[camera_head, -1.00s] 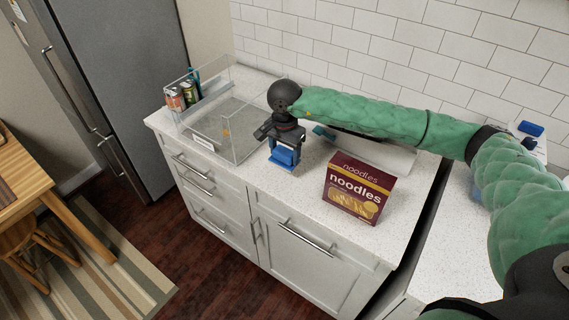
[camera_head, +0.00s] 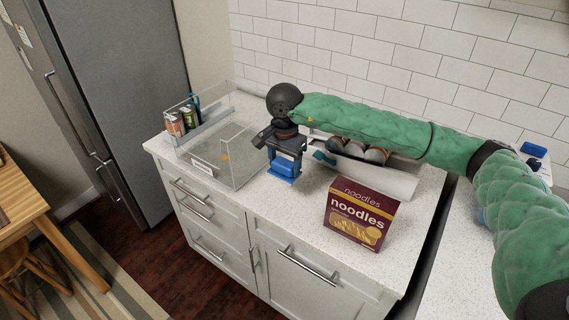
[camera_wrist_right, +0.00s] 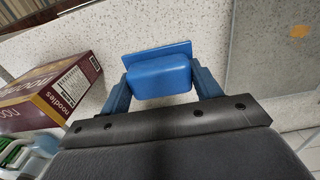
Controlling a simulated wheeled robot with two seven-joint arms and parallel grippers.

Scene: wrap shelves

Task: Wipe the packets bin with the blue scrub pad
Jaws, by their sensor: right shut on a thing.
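The packets bin appears to be the clear-walled bin (camera_head: 208,165) at the left of the counter, with a white label on its front. An orange mark (camera_head: 225,157) shows in its open part; it also shows in the right wrist view (camera_wrist_right: 299,31). My right gripper (camera_head: 283,160) is to the right of the bin, outside its wall, pointing down. It is shut on the blue scrub pad (camera_wrist_right: 160,76), which sits between the fingers; the pad also shows in the head view (camera_head: 284,169). I cannot tell whether the pad touches the counter. My left gripper is not in view.
Several cans (camera_head: 182,122) stand behind a divider at the bin's left. A noodles box (camera_head: 361,215) stands to the right of the gripper. Behind it, a white tray (camera_head: 375,178) holds round items, partly hidden by my arm. Bare counter (camera_head: 285,210) lies in front of the gripper.

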